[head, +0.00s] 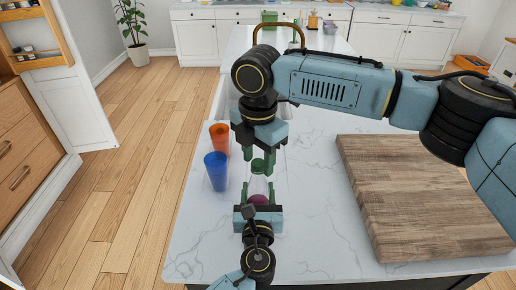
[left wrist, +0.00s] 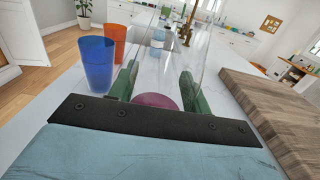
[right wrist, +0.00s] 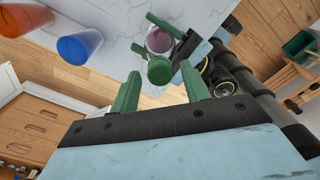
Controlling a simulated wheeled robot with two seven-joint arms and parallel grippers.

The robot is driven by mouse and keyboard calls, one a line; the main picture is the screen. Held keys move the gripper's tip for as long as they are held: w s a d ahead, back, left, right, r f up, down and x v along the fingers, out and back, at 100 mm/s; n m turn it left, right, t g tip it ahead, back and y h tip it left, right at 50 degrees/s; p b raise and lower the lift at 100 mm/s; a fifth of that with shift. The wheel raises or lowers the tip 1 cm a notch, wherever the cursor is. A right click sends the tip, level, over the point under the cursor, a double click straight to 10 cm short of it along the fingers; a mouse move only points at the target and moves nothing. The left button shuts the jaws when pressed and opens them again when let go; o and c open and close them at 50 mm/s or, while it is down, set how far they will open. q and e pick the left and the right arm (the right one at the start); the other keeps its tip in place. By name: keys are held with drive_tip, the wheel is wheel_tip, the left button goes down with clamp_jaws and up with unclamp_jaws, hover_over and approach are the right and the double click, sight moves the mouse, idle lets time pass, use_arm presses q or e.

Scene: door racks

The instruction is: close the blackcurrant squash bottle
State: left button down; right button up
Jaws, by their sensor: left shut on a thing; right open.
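The squash bottle (head: 258,186) is clear with dark purple at its bottom and stands upright over the white counter. Its body also shows in the left wrist view (left wrist: 165,70), its top out of frame. My left gripper (head: 259,198) is shut on the bottle's lower body from the near side. A green cap (head: 258,166) is at the bottle's top; I cannot tell whether it is seated. My right gripper (head: 259,160) is open above, pointing down. In the right wrist view the cap (right wrist: 160,70) appears between its fingertips, with gaps on both sides.
A blue cup (head: 216,172) and an orange cup (head: 219,139) stand left of the bottle, near the counter's left edge. A thick wooden board (head: 420,195) lies to the right. The marble counter (head: 310,215) between bottle and board is clear.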

clamp_jaws()
drive_tip(key=m, duration=0.3)
drive_tip(key=shift+m, duration=0.3)
drive_tip(key=m, duration=0.5)
drive_tip(key=shift+m, duration=0.3)
drive_tip(key=m, duration=0.3)
drive_tip(key=shift+m, duration=0.3)
drive_tip(key=m, duration=0.5)
drive_tip(key=shift+o, duration=0.7)
unclamp_jaws()
wheel_tip(320, 180, up, 12)
